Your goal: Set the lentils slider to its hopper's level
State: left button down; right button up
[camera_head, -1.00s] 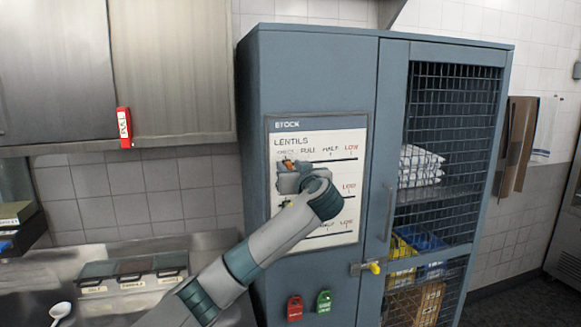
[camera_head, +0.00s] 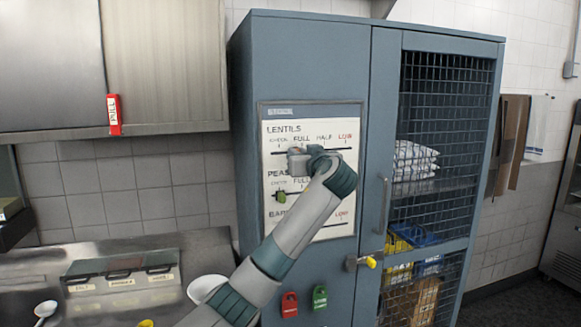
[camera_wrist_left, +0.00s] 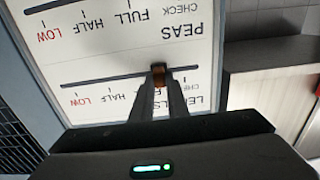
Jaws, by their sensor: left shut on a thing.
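The stock board (camera_head: 349,111) hangs on the side of a blue-grey cabinet. Its top row, lentils, reads check, full, half, low from left to right. My left gripper (camera_head: 297,160) is at this row, under the full label, and covers the slider in the head view. In the left wrist view, where the board is upside down, the jaws (camera_wrist_left: 160,85) are shut on the orange-brown lentils slider (camera_wrist_left: 159,69) on its track. It sits between the check and full labels, nearer full. No lentils hopper is identifiable. My right gripper is not in view.
The green peas slider (camera_head: 281,197) is near check, just below my left gripper. My forearm hides part of the barley row. Red (camera_head: 290,304) and green (camera_head: 320,297) tags hang below the board. A white bowl (camera_head: 204,288) stands on the steel counter (camera_head: 190,251).

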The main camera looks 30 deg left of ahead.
pick_arm(q)
jog(key=shift+w+d+r+b, duration=0.15)
jog(key=shift+w+d+b, duration=0.15)
jog(key=shift+w+d, duration=0.75)
jog(key=shift+a, duration=0.15)
jog(key=c, duration=2)
grip_release()
jog(key=shift+o, duration=1.4)
